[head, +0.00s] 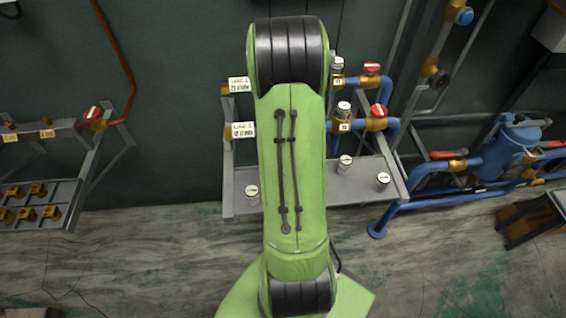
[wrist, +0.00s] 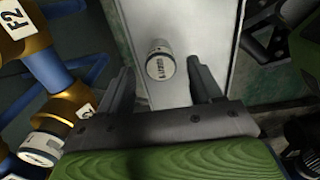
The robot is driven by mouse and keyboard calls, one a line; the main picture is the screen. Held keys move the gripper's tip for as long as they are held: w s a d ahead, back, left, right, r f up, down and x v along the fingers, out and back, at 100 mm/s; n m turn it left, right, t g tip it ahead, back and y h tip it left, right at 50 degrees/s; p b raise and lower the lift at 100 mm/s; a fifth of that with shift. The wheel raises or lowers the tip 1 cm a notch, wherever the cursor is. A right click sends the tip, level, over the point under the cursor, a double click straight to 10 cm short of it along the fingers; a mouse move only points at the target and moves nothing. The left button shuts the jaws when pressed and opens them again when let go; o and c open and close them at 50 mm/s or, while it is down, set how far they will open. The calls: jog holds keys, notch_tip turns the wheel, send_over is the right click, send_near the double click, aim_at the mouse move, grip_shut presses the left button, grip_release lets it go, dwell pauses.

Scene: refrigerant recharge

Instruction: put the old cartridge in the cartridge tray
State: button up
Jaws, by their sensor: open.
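My gripper (wrist: 161,76) is open in the wrist view, its fingers pointing at a grey surface. A white-and-grey cartridge (wrist: 160,64) stands on that surface, between and slightly beyond the fingertips; contact cannot be made out. Its printed label is too small to read surely. In the head view, my green arm hides the gripper. A grey tray-like shelf (head: 300,203) holds white-topped cartridges at its left (head: 252,193), middle (head: 345,163) and right (head: 383,181). I cannot tell which one is the old cartridge.
Blue pipes with brass fittings and red-handled valves (head: 377,110) stand above the shelf's right side. A blue tank (head: 508,150) is farther right. A rack (head: 45,195) with several brass holders is at left. In the wrist view, brass fittings (wrist: 75,112) crowd the left side.

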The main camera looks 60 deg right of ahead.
jog(key=w+a+r+m+p, duration=0.15)
jog(key=a+r, duration=0.35)
jog(key=r, duration=0.9)
jog(key=s+a+r+m+t, duration=0.2)
jog(key=s+a+r+m, duration=0.1)
jog(key=a, duration=0.8)
jog(key=s+a+r+m+t, duration=0.3)
jog(key=a+r, duration=0.2)
jog(key=a, duration=0.5)
jog(key=shift+s+a+r+m+t, duration=0.3)
jog(key=shift+s+a+r+m, duration=0.05)
jog(key=shift+a, duration=0.05)
jog(key=shift+r, duration=0.1)
notch_tip(320, 180, up, 7)
jog(key=p, duration=0.5)
jog(key=shift+p, duration=0.4)
